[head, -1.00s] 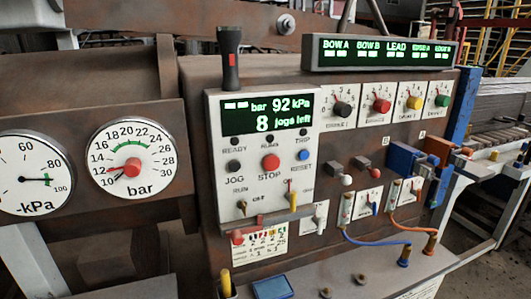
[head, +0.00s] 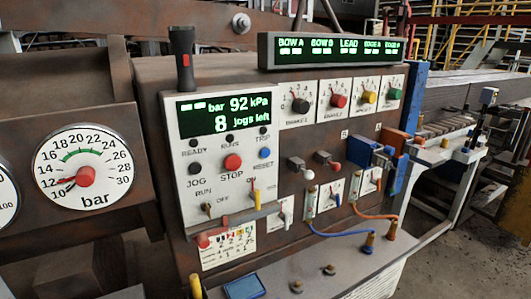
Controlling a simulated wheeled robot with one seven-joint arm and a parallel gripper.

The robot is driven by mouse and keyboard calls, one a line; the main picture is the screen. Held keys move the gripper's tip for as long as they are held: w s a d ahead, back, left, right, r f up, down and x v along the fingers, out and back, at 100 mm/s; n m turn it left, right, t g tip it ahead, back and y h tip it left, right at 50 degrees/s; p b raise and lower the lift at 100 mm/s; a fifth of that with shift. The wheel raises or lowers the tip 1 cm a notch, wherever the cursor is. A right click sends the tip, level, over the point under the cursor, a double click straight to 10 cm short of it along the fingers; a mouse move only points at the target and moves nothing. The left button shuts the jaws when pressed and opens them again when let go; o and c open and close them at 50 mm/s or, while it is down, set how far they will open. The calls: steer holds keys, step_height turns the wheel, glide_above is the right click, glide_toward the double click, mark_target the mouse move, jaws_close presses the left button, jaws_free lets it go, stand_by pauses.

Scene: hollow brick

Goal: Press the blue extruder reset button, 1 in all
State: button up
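The blue reset button (head: 265,153) is a small round button on the white control panel (head: 217,213), just above the label RESET. The red STOP button (head: 232,162) is to its left, and the black JOG button (head: 194,169) is further left. The green display (head: 217,115) above them reads 92 kPa and 8 jogs left. Nothing covers the blue button. My gripper is not in the head view.
A round bar gauge (head: 83,168) is at the left. Brake knobs (head: 300,105) and a lit sign (head: 335,50) are at the upper right. Blue and orange hoses (head: 340,234) run to fittings on the ledge. A black torch-like handle (head: 182,55) stands above the panel.

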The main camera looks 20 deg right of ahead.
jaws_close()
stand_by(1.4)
